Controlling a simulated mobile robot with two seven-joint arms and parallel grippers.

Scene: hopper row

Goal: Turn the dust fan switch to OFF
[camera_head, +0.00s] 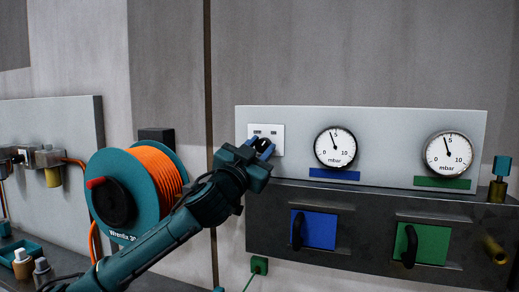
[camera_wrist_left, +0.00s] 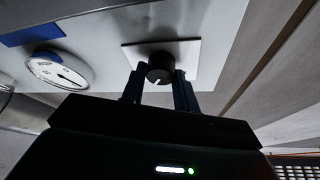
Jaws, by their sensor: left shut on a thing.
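The dust fan switch is a round black knob (camera_wrist_left: 161,68) with a white pointer mark, on a white plate (camera_head: 279,133) at the left end of the grey panel. Two small dark labels show on the plate in the head view; I cannot read them. My left gripper (camera_head: 262,146) reaches up to the plate. In the left wrist view its two fingers (camera_wrist_left: 160,88) stand either side of the knob, shut on it. In the head view the gripper hides most of the knob. My right gripper is not in view.
Two pressure gauges (camera_head: 335,147) (camera_head: 449,154) sit right of the switch. Below are a blue hatch (camera_head: 313,229) and a green hatch (camera_head: 428,243) with black handles. An orange hose reel (camera_head: 165,170) stands left, behind my left arm.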

